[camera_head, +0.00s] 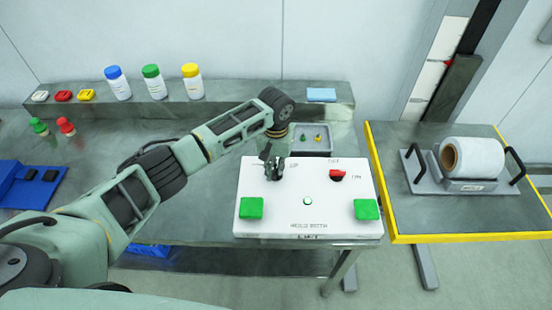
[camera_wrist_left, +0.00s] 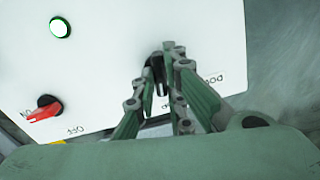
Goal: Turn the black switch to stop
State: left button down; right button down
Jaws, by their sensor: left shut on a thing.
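The white control box (camera_head: 307,185) lies on the grey table. My left gripper (camera_head: 271,165) reaches down over its upper left part and is shut on the black switch (camera_wrist_left: 158,75), which is mostly hidden behind the fingers. In the left wrist view the gripper (camera_wrist_left: 164,78) has its fingertips on both sides of the black switch. Printed labels beside the switch are partly covered, so I cannot read its setting. My right gripper is in neither view.
A red switch (camera_head: 337,175) sits at the box's upper right. Green buttons (camera_head: 251,208) (camera_head: 366,209) are at the front corners, with a lit round lamp (camera_head: 308,201) between. A grey tray (camera_head: 312,140) stands behind the box. A yellow-edged table (camera_head: 430,216) with a white roll (camera_head: 472,157) is at right.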

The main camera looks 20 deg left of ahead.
aim_at(276, 170)
pick_arm(q)
jog(key=shift+n+p, duration=1.05)
jog(key=shift+n, duration=0.25)
jog(key=c, duration=1.8)
grip_release()
jog(key=shift+r, duration=0.1)
notch_tip(276, 170, up, 12)
